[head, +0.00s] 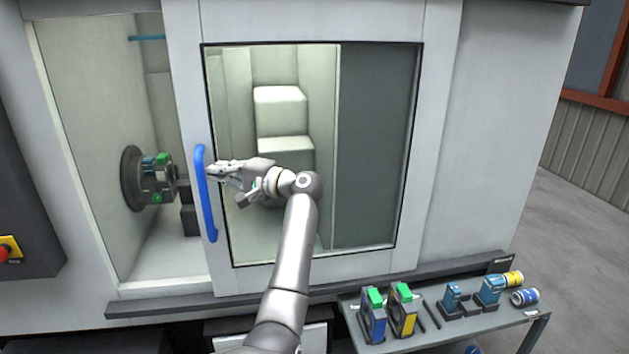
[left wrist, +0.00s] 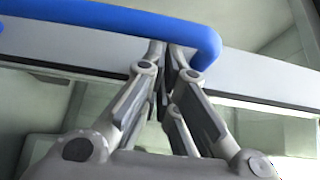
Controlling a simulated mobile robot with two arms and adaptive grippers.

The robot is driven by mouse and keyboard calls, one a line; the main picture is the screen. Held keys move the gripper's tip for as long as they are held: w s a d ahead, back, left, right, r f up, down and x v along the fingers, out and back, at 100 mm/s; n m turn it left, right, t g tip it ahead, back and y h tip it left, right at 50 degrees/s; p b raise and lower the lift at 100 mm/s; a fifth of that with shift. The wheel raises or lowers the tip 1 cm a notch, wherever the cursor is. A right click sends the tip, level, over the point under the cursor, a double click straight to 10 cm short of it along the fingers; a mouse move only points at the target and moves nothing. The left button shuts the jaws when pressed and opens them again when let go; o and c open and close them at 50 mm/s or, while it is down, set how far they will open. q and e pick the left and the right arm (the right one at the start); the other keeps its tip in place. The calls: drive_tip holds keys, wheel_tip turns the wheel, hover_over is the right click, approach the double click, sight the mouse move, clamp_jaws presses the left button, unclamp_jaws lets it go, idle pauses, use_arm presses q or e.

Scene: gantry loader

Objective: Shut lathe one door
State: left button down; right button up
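The lathe door (head: 432,150) is a pale sliding panel with a dark-framed window. It stands open, leaving a wide gap at left where the chuck (head: 132,180) shows. Its blue vertical handle (head: 204,195) is near the door's left edge, and crosses the top of the left wrist view (left wrist: 120,18). My left gripper (head: 212,170) is at the handle's right side, about mid-height. In the left wrist view its fingers (left wrist: 167,50) are drawn together, with nothing seen between them. Their tips reach the handle's edge and are partly hidden by it; contact is unclear. My right gripper is out of view.
A grey bench (head: 440,335) at lower right holds green-topped tools, blue parts and small cans. A dark ledge (head: 150,305) runs below the door. A control panel with a red button (head: 8,252) is at far left. Open floor lies at right.

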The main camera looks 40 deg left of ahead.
use_arm(q)
drive_tip(key=s+a, duration=0.8)
drive_tip(key=s, duration=0.3)
drive_tip(key=s+a, duration=0.9)
drive_tip(key=s, duration=0.3)
drive_tip(key=shift+s+a+r+b, duration=0.2)
drive_tip(key=shift+a+r+b, duration=0.05)
drive_tip(key=shift+b, duration=0.1)
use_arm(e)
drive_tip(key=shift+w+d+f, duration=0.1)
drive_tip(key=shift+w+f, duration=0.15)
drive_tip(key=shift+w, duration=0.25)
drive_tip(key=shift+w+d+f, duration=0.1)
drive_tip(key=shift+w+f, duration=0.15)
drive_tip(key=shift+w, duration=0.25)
use_arm(q)
drive_tip(key=shift+w+f, duration=0.1)
drive_tip(key=shift+w, duration=0.05)
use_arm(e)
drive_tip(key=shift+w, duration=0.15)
